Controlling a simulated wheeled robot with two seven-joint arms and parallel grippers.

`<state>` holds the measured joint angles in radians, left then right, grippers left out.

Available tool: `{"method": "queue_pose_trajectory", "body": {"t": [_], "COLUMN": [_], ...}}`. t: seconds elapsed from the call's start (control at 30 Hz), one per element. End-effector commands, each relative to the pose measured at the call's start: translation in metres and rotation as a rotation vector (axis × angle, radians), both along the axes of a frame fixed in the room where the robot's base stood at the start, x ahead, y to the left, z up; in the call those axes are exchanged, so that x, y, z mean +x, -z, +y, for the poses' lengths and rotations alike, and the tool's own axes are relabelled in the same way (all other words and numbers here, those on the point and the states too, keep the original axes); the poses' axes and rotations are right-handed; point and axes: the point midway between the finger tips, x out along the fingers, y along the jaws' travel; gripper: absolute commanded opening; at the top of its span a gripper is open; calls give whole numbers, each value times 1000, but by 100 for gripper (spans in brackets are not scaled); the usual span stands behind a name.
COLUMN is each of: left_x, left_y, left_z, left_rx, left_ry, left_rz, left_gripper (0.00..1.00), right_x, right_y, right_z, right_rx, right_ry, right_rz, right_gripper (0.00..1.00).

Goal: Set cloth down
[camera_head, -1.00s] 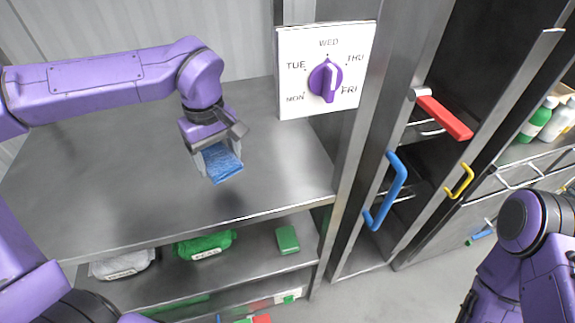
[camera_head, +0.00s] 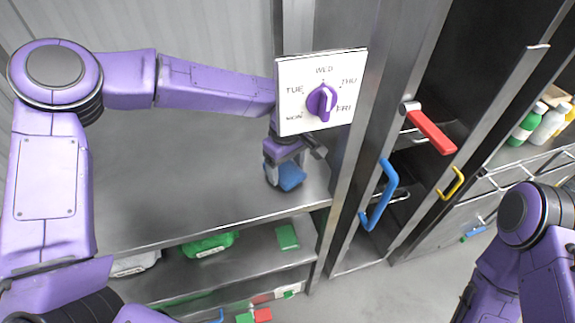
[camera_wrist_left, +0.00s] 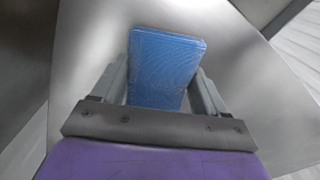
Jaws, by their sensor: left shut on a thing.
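The blue cloth (camera_head: 291,176) is a folded, block-like piece at the right end of the steel top shelf. My left gripper (camera_head: 284,178) is shut on it, with a finger on each side. In the left wrist view the cloth (camera_wrist_left: 164,68) sticks out between the fingers of the gripper (camera_wrist_left: 160,95), over the bare metal surface. I cannot tell whether the cloth touches the shelf. My right arm shows at the lower right of the head view, but its gripper is out of view.
The day dial board (camera_head: 322,92) hangs just above my left wrist. A steel post stands right of the gripper. The steel shelf top (camera_head: 180,190) is clear to the left. Below lie a green bag (camera_head: 208,244) and a green block (camera_head: 287,237). Cabinet doors with red (camera_head: 430,128) and blue (camera_head: 379,195) handles stand right.

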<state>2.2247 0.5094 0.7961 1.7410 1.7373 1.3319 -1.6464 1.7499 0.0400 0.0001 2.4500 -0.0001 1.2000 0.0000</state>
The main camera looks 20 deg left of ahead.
Motion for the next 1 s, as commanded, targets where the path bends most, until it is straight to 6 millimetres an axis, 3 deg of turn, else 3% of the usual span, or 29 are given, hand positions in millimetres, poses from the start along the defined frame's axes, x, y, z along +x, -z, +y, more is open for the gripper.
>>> {"method": "queue_pose_trajectory", "body": {"t": [0.07, 0.8, 0.83, 0.9, 1.0], "left_x": [1, 0, -1, -1, -2], "left_y": [3, 26, 27, 28, 28], "left_z": [-3, -3, -3, -3, -3], "left_rx": [1, 2, 2, 3, 5], "left_ry": [2, 2, 2, 2, 2], "left_rz": [2, 7, 8, 10, 13], "left_gripper": [40, 40, 80, 99, 99], "right_x": [0, 0, 0, 0, 0], "right_y": [-12, -9, -9, -8, -8], "right_z": [0, 0, 0, 0, 0], "right_rx": [0, 0, 0, 0, 0], "right_ry": [0, 0, 0, 0, 0], "right_rz": [0, 0, 0, 0, 0], "right_gripper": [43, 43, 43, 43, 43]}}
